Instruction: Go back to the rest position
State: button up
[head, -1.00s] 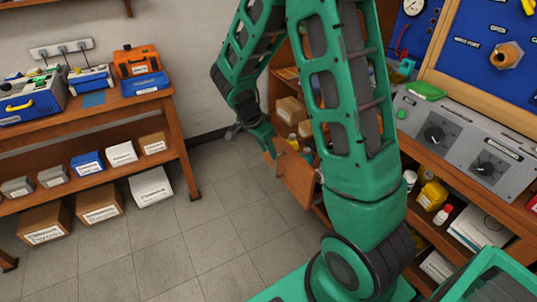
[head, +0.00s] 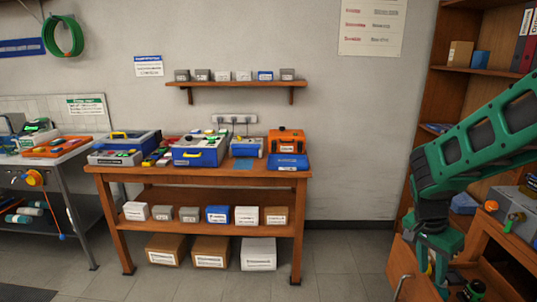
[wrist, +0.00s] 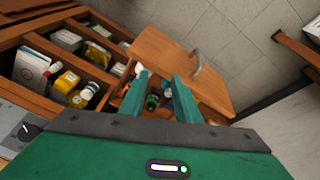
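My gripper (wrist: 160,95) shows in the wrist view with its two green fingers apart and nothing visible between them. Behind the fingers is an open wooden drawer or door front (wrist: 175,62) with a metal handle (wrist: 195,63). Small dark bottles (wrist: 152,102) show beyond the fingertips; I cannot tell whether anything touches them. In the head view my green arm reaches in from the right edge and bends down, with its end low beside the same wooden front (head: 408,280).
A wooden workbench (head: 200,174) with instrument cases and boxes stands at the centre left. A metal table (head: 70,158) is at far left. Shelves with bottles (wrist: 66,80) lie left in the wrist view. Grey floor (head: 340,262) is clear between bench and cabinet.

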jog(key=s+r+n+y, duration=0.1)
jog(key=s+r+n, duration=0.2)
jog(key=s, duration=0.7)
jog(key=s+a+r+n+y, duration=0.1)
jog(key=s+r+n, duration=0.3)
jog(key=s, duration=0.7)
jog(key=shift+s+a+r+y, duration=0.15)
jog(key=shift+a+r+y, duration=0.1)
jog(key=shift+y, duration=0.55)
jog(key=shift+w+f, duration=0.3)
jog(key=shift+w, duration=0.35)
